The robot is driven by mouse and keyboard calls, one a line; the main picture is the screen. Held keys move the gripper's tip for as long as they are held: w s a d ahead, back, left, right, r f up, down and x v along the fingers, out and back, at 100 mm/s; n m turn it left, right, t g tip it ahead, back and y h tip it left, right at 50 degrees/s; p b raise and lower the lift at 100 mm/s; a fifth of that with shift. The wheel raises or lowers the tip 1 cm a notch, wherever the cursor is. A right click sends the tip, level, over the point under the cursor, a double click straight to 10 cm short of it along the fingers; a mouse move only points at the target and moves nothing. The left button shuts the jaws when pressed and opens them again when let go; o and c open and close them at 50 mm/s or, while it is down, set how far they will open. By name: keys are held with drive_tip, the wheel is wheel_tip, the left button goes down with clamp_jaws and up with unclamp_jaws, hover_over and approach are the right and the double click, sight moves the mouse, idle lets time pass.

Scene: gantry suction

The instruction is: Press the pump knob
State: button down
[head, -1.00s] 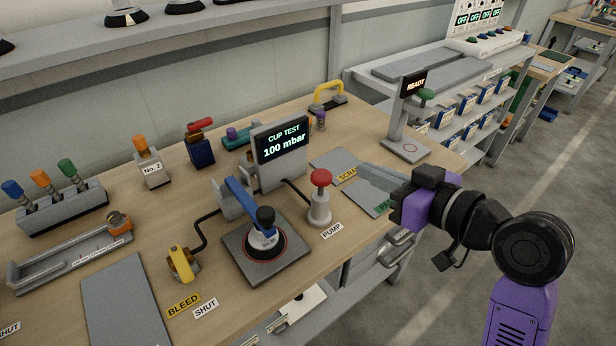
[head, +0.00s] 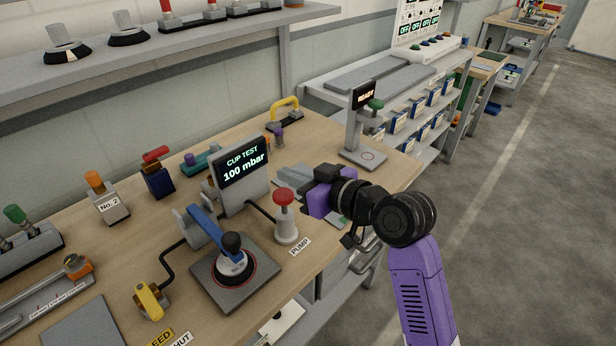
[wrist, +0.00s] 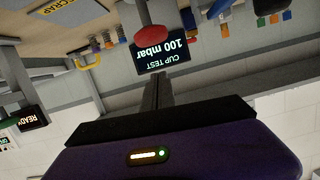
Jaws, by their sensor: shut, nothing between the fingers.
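The pump knob (head: 285,196) is a red mushroom cap on a grey post, with a PUMP label in front of it, on the wooden bench. In the wrist view the red knob (wrist: 150,34) shows upside down, just beyond the fingertips. My gripper (head: 292,172) is to the right of and behind the knob in the head view, apart from it. Its fingers (wrist: 157,80) are together with nothing between them. The CUP TEST display (head: 241,170) reads 100 mbar. It also shows inverted in the wrist view (wrist: 160,56).
A yellow bleed valve (head: 150,301) is at the front left. A READY post (head: 364,125) stands at the bench's right end. Grey plates (head: 295,180) lie behind my gripper.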

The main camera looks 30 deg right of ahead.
drive_tip(key=f, duration=0.3)
drive_tip(key=shift+s+f, duration=0.2)
drive_tip(key=shift+f, duration=0.2)
drive_tip(key=shift+f+b, duration=1.4)
drive_tip(key=shift+f, duration=0.5)
wheel_tip(320, 180, up, 4)
drive_tip(key=p, duration=0.3)
drive_tip(key=shift+w+r, duration=0.1)
drive_tip(key=b+v, duration=0.1)
drive_tip(key=v, duration=0.9)
drive_tip(key=shift+r, duration=0.25)
